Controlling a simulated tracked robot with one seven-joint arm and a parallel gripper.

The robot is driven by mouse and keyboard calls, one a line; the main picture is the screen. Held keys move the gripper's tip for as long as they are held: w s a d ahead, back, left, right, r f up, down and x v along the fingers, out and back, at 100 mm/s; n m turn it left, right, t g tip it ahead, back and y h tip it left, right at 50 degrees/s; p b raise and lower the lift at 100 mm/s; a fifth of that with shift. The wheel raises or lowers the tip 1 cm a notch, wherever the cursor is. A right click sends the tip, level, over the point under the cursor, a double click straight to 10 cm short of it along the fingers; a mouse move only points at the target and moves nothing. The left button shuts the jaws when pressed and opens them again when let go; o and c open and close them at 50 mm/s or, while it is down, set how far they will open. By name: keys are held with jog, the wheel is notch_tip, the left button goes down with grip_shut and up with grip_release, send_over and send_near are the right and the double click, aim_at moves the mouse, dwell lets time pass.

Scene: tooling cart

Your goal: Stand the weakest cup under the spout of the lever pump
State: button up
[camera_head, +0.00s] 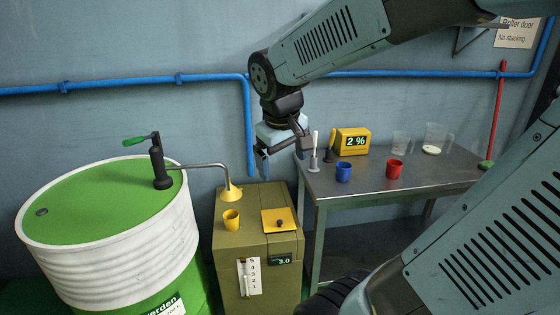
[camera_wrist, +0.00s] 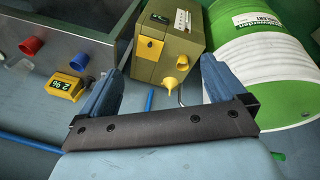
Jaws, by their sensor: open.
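Three cups show in the head view. A blue cup (camera_head: 343,172) and a red cup (camera_head: 394,169) stand upright on the metal table (camera_head: 440,178). A yellow cup (camera_head: 231,220) stands on the olive cabinet (camera_head: 228,262). The lever pump (camera_head: 160,165) sits on the green-and-white drum (camera_head: 110,235); its spout (camera_head: 230,192) ends in a yellow cone over the cabinet. The yellow cup appears just below the cone; I cannot tell if it is exactly under. My gripper (camera_head: 283,160) is open and empty, above and behind the cabinet's right side. No strength mark is legible on the cups.
A yellow display (camera_head: 352,141) reading "2 %" stands at the table's back, beside a grey holder with upright sticks and two clear beakers (camera_head: 436,139). The cabinet has a yellow lid (camera_head: 279,220) and a display reading 3.0. A blue pipe runs along the wall.

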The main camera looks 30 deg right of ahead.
jog(key=s+a+r+m+t+y, duration=0.1)
jog(key=s+a+r+t+y, duration=0.1)
jog(key=s, duration=0.4)
jog(key=shift+s+a+r+m+t, duration=0.35)
jog(key=shift+a+r, duration=0.45)
jog(key=shift+a, duration=0.35)
jog(key=shift+a, duration=0.1)
